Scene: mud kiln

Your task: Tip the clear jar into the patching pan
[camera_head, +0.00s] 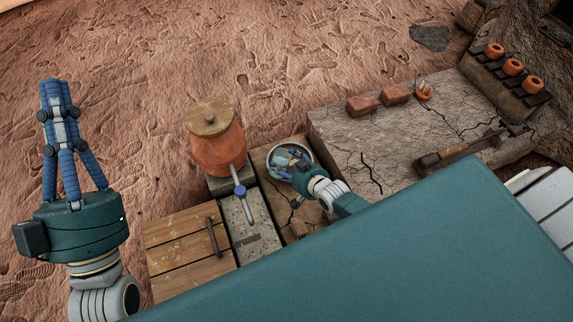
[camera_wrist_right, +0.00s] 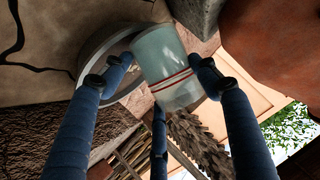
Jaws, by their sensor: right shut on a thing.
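The clear jar (camera_wrist_right: 163,62), with red bands around it, sits between the fingers of my right gripper (camera_wrist_right: 165,75), which is shut on it. In the head view my right gripper (camera_head: 296,169) is over the round pale patching pan (camera_head: 309,151), and the jar shows as a pale bluish patch (camera_head: 285,160) within the pan's outline. In the wrist view the grey pan rim (camera_wrist_right: 92,47) shows behind the jar. The jar's exact tilt and mouth are unclear. My left gripper (camera_head: 55,90) is raised at the far left, away from everything, with its fingers close together.
A lidded clay pot (camera_head: 217,148) stands left of the pan, a blue-knobbed tool (camera_head: 239,188) in front of it. A wooden lid with a handle (camera_head: 183,238) is at front left.

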